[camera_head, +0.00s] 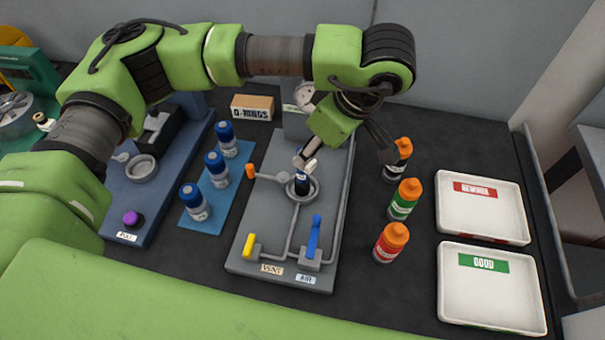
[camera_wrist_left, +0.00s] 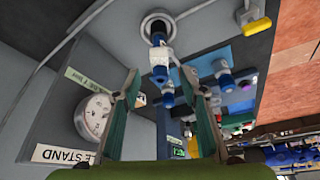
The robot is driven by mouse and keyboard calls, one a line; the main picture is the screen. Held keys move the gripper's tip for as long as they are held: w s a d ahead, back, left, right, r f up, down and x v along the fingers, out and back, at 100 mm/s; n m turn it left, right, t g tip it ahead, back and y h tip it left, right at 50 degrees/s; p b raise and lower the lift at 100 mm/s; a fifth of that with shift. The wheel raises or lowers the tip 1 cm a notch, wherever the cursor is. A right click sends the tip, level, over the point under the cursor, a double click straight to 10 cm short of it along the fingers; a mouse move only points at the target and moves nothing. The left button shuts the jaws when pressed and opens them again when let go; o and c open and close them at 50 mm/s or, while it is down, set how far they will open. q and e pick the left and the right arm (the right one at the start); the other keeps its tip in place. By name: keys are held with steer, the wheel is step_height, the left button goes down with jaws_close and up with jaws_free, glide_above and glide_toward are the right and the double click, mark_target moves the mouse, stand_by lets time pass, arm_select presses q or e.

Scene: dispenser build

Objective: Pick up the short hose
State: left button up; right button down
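I cannot pick out the short hose with certainty in either view. My left gripper (camera_wrist_left: 163,88) is open in the wrist view, its two fingers well apart and nothing seen clasped between them. In the head view the left arm reaches across the bench and its gripper hangs over the back part of the grey test stand (camera_head: 258,222). The arm hides part of the back of the bench. My right gripper is not in view.
Blue-capped bottles (camera_head: 217,170) stand on a blue mat left of the stand. Orange-capped bottles (camera_head: 391,241) stand to its right. Two white trays (camera_head: 490,303) lie at the far right. An O-rings box (camera_head: 252,107) and a gauge (camera_wrist_left: 96,116) are at the back.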

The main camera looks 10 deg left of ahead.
mark_target(304, 174)
arm_select(q)
steer(key=shift+x, duration=0.9)
steer(key=shift+a+f+p, duration=0.2)
steer(key=shift+f+p, duration=0.2)
steer(key=shift+p, duration=0.2)
steer(key=p+x, duration=0.2)
steer(key=x, duration=0.1)
steer(key=shift+w+a+f, duration=0.15)
steer(key=shift+f, duration=0.1)
steer(key=shift+w+a+f, duration=0.1)
steer(key=shift+a+f, duration=0.05)
steer(key=shift+f, duration=0.35)
jaws_close()
